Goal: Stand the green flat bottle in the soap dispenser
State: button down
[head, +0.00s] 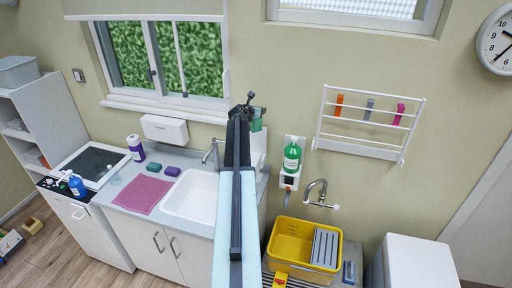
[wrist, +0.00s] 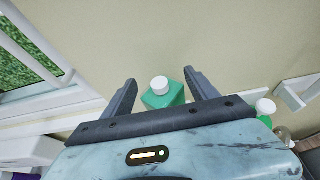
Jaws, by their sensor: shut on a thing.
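The green flat bottle (wrist: 162,97) has a white cap and sits between the two fingers of my gripper (wrist: 160,92) in the wrist view. My gripper is shut on it. In the head view my gripper (head: 254,112) is up near the wall, right of the window, and the bottle (head: 257,124) shows as a small green piece beside it. A white wall fitting (head: 259,146) is partly hidden behind my arm, below the bottle; I cannot tell if it is the soap dispenser. A second white wall holder (head: 287,182) to the right carries another green bottle (head: 292,157) with a white cap.
The sink (head: 190,194), a pink cloth (head: 140,194) and a purple-labelled bottle (head: 136,148) are on the counter at left. A wall tap (head: 318,190) and yellow basin (head: 288,240) are at lower right. A wall rack (head: 370,125) hangs at right; the window (head: 165,60) is at left.

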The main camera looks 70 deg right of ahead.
aim_at(254, 131)
jog(key=f+b, duration=0.6)
jog(key=f, duration=0.1)
jog(key=f+b, duration=0.4)
jog(key=shift+s+a, duration=0.2)
jog(key=shift+a, duration=0.2)
jog(key=shift+d+f, duration=0.2)
jog(key=shift+f, duration=0.2)
jog(key=shift+a+r, duration=0.1)
jog(key=shift+r, duration=0.1)
jog(key=f+b, duration=0.2)
jog(key=b, duration=0.1)
jog(key=f+b, duration=0.1)
jog(key=f, duration=0.1)
jog(key=shift+a+b, duration=0.3)
jog(key=shift+b, duration=0.1)
jog(key=shift+r, duration=0.15)
jog(key=c, duration=1.2)
grip_release()
jog(key=shift+d, duration=0.1)
jog(key=o, duration=0.6)
jog(key=shift+d, duration=0.2)
jog(key=shift+c, duration=0.2)
jog(key=o, duration=0.4)
